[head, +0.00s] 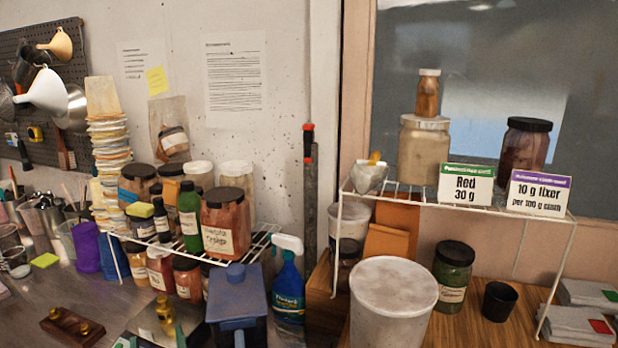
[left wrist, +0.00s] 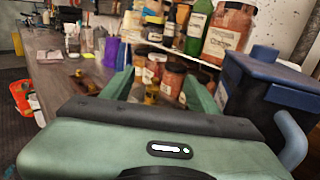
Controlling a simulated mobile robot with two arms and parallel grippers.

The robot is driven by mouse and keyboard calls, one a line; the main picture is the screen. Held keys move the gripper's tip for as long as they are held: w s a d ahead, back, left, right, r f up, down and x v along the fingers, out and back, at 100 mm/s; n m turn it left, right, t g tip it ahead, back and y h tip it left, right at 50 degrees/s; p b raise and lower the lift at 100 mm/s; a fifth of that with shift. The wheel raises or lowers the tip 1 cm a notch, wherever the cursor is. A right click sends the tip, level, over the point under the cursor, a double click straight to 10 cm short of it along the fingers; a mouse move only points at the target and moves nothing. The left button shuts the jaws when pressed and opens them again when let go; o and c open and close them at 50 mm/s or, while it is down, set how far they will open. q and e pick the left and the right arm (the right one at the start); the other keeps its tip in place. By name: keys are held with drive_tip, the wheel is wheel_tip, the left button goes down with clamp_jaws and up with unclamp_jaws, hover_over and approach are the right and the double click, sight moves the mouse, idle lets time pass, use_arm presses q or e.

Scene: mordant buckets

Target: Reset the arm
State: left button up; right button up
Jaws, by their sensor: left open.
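My left gripper (head: 152,336) shows only in part at the bottom edge of the head view, low over the grey bench on the left. In the left wrist view its two green fingers (left wrist: 160,88) stand apart with nothing held between them. A brass piece (left wrist: 152,93) shows beyond the gap between the fingers. My right gripper is in neither view.
A blue lidded box (head: 237,305) stands close to the right of my left gripper. A wire shelf (head: 262,240) with several jars is behind. A blue spray bottle (head: 289,285) and white bucket (head: 392,305) stand further right. A wooden block (head: 72,327) lies left.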

use_arm(q)
drive_tip(key=s+f+n+g+h, duration=0.2)
drive_tip(key=s+f+n+g, duration=0.2)
drive_tip(key=s+f+n, duration=0.35)
drive_tip(key=s+f+n+g+h, duration=0.2)
drive_tip(key=s+f+n+g, duration=0.15)
drive_tip(key=f+n, duration=0.55)
drive_tip(key=s+d+f+n+g+h, duration=0.2)
drive_tip(key=s+d+f+n+g, duration=0.1)
drive_tip(key=s+n, duration=0.35)
drive_tip(key=s+d+f+n+g+h, duration=0.2)
drive_tip(key=s+d+f+n, duration=0.2)
drive_tip(key=s+n, duration=0.25)
wheel_tip(320, 180, down, 32)
drive_tip(key=s+r+g+b, duration=0.1)
drive_tip(key=s+g+b, duration=0.15)
drive_tip(key=b, duration=0.35)
drive_tip(key=s+a+f+m+b, duration=0.1)
drive_tip(key=s+a+f+b, duration=0.2)
drive_tip(key=s+f, duration=1.3)
wheel_tip(320, 180, down, 4)
drive_tip(key=shift+s+a+r+b, duration=0.1)
drive_tip(key=shift+s+a+b, duration=0.05)
drive_tip(key=shift+s+b, duration=0.3)
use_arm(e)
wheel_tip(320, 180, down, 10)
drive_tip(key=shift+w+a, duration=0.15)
